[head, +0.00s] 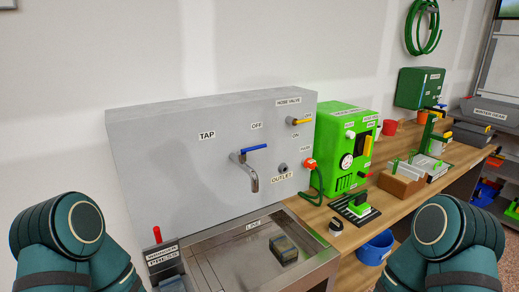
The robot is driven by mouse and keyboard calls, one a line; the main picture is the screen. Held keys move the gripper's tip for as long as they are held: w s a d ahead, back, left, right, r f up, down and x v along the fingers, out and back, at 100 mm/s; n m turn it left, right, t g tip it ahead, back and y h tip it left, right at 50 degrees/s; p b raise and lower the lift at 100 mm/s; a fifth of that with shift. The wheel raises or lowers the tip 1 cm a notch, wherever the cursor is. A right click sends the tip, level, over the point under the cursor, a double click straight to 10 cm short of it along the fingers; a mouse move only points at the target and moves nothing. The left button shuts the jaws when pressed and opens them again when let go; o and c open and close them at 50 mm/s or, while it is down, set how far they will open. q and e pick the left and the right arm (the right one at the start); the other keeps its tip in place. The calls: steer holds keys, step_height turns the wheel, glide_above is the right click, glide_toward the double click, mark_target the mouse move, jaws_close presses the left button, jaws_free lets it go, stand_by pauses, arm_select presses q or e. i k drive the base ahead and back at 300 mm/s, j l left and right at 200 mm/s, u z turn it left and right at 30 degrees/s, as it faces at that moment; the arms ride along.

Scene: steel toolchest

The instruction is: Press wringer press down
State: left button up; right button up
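A blue bucket (376,247) sits low at the bench front, partly hidden by my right arm. Only teal links of my two arms show at the bottom left and bottom right. Both grippers are out of view.
A grey tap panel (180,165) stands behind a steel sink (215,257) holding a dark block (284,250). A bright green machine (340,150) stands to its right. Wooden bench top (320,215) shows between small items. A coiled green hose (423,30) hangs on the wall.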

mark_target(161, 256)
steer(key=u, duration=0.8)
